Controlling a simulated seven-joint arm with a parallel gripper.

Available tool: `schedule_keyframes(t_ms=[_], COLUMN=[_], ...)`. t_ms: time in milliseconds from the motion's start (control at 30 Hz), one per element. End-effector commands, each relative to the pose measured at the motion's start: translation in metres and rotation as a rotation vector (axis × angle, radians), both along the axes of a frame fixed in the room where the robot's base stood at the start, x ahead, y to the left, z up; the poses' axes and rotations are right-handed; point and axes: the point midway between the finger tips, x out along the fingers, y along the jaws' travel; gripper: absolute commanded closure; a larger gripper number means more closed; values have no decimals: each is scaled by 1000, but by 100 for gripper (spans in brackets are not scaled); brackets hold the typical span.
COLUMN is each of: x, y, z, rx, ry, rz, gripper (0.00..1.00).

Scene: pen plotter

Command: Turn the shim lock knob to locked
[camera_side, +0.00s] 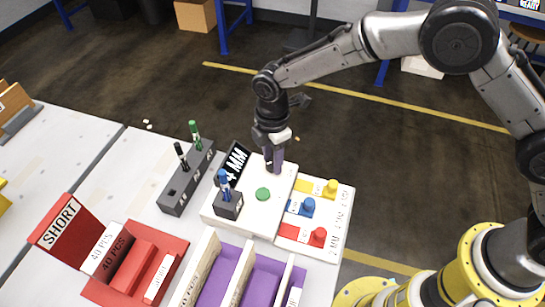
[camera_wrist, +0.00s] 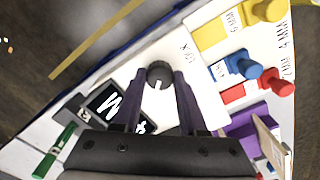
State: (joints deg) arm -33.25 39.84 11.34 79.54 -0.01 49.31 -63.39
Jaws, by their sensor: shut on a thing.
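The shim lock knob (camera_wrist: 158,72) is a dark round knob with a white pointer line, on the white plotter board (camera_side: 240,216). In the wrist view the pointer aims down toward my palm, while lettering that looks like "LOCK" (camera_wrist: 186,47) sits up and right of the knob. My gripper (camera_wrist: 158,78) has its two purple-grey fingers on either side of the knob and is shut on it. In the side view my gripper (camera_side: 273,166) comes down on the board's far corner, and it hides the knob there.
Yellow (camera_side: 330,189), blue (camera_side: 308,207) and red (camera_side: 318,237) knobs stand on a panel right of the board. A black "4 MM" sign (camera_side: 234,161) and a grey holder with a blue pen (camera_side: 229,206) are close left. A pen rack (camera_side: 178,190) stands farther left.

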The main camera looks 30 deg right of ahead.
Motion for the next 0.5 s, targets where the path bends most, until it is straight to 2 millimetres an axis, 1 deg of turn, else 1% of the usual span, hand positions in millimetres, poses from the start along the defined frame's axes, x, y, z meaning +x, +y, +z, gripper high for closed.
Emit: schedule_keyframes(t_ms=[167,500], x=[0,0], y=[0,0], z=[1,1], rx=[0,1], ry=[0,-1], rz=[-121,-438], gripper=[100,100])
